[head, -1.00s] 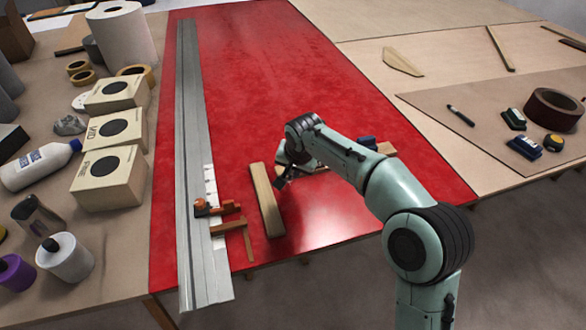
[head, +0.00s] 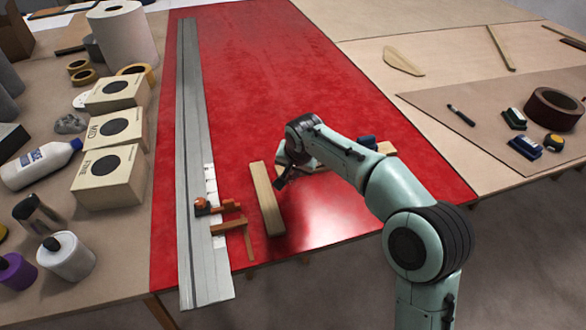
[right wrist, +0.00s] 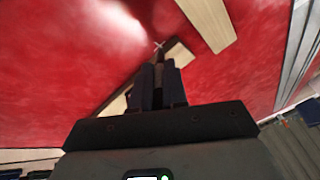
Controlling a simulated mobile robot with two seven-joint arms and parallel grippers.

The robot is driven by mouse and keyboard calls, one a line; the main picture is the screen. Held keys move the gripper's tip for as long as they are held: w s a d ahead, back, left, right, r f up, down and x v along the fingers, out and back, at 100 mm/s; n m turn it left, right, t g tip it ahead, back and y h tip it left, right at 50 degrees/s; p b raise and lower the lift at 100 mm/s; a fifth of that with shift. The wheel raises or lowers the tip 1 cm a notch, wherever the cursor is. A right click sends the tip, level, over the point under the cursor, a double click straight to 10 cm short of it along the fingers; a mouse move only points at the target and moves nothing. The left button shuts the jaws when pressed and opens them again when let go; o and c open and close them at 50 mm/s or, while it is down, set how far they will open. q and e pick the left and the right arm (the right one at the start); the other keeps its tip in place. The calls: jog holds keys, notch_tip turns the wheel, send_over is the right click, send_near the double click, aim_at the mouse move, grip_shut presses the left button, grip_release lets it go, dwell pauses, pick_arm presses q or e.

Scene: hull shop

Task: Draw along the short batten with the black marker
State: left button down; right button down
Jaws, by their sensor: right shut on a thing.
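My right gripper (head: 284,182) is low over the red panel, beside a pale wooden batten (head: 267,200). In the right wrist view its fingers (right wrist: 158,82) are shut on a thin dark thing, seemingly the black marker (right wrist: 159,58), whose tip points at a small white cross on the panel. Contact of the tip cannot be told. A second batten lies partly hidden behind the gripper, its end showing in the head view (head: 387,149) and a strip in the wrist view (right wrist: 178,52). Which batten is shorter is unclear. My left gripper is out of view.
Boxes (head: 108,178) and bottles crowd the left. A dark pen (head: 461,115) and tape roll (head: 553,109) lie right. The panel's far part is clear.

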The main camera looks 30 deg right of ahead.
jog(key=shift+f, duration=0.35)
dwell(0.4)
dwell(0.8)
jog(key=shift+d, duration=0.15)
jog(key=shift+s+d, duration=0.2)
jog(key=shift+d, duration=0.4)
jog(key=shift+s+d+p, duration=0.2)
jog(key=shift+d+p, duration=0.1)
jog(key=shift+d, duration=0.45)
jog(key=shift+d, duration=0.2)
jog(key=shift+s+d, duration=0.15)
jog(key=shift+d, duration=0.4)
jog(key=shift+d, duration=0.1)
